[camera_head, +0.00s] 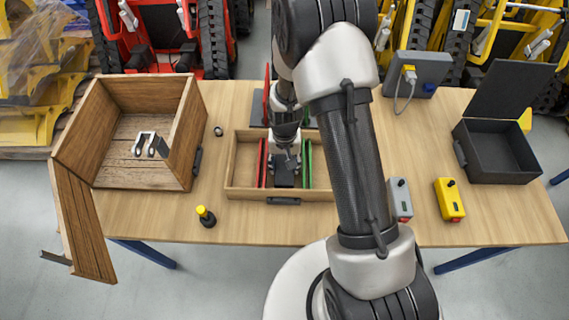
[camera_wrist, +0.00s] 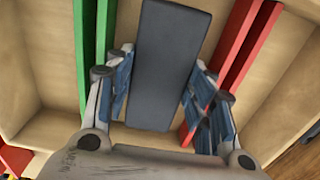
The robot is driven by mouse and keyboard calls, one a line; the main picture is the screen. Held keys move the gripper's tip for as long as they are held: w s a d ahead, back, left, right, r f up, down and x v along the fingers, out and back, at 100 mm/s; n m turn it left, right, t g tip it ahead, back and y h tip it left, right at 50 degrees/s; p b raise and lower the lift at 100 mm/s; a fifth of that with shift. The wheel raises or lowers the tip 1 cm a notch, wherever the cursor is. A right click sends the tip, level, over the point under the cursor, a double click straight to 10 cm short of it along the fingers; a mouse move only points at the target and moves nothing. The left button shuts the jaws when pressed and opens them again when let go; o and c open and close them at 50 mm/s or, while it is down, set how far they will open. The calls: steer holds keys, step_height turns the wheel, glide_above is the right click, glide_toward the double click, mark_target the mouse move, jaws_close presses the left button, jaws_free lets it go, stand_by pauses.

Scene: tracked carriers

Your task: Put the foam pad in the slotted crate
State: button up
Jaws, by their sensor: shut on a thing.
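The foam pad (camera_wrist: 166,66) is a dark grey block, held between the two fingers of my gripper (camera_wrist: 162,95) in the wrist view. In the head view the foam pad (camera_head: 284,171) shows below my gripper (camera_head: 286,150), over the middle of the slotted crate (camera_head: 240,180). The crate is a shallow light-wood box with red and green upright dividers. The pad lies between the green divider (camera_wrist: 95,40) and the red divider (camera_wrist: 245,60). I cannot tell whether it touches the crate floor. My arm hides part of the crate's right side.
A wooden box (camera_head: 135,178) with its front flap down stands at left, holding a metal bracket (camera_head: 145,140). A black open-lidded case (camera_head: 497,150) is at right. A yellow-topped button (camera_head: 205,215), a grey control box (camera_head: 400,200) and a yellow control box (camera_head: 449,200) stand near the front edge.

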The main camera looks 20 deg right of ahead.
steer(key=o, duration=0.6)
steer(key=shift+f, duration=0.1)
